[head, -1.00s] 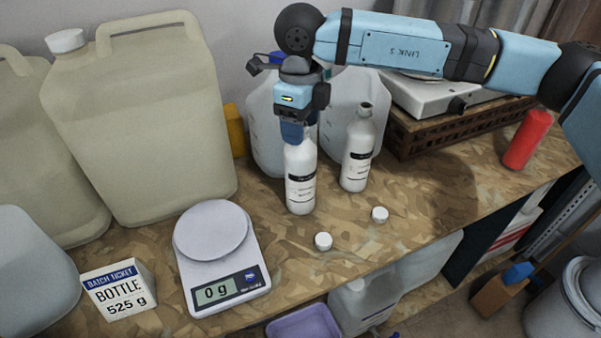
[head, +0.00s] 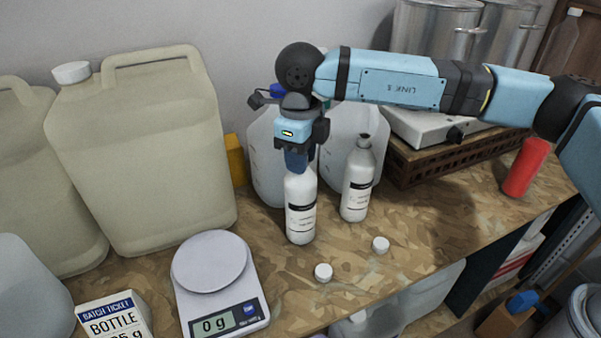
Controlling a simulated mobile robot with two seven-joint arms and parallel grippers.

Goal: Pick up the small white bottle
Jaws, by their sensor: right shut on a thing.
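Two small white bottles with black-and-white labels stand near the middle of the bench. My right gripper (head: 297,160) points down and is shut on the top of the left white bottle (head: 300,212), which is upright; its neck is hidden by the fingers. I cannot tell whether its base is touching the bench. The other white bottle (head: 357,183) stands uncapped just to the right, apart from the gripper. My left gripper does not show.
Two white caps (head: 323,272) (head: 381,244) lie in front of the bottles. A scale (head: 222,290) reading 0 g and a batch ticket (head: 112,318) stand at left front. Large jerrycans (head: 150,150) fill the left. A red cylinder (head: 526,167) stands at right on the bench (head: 440,235).

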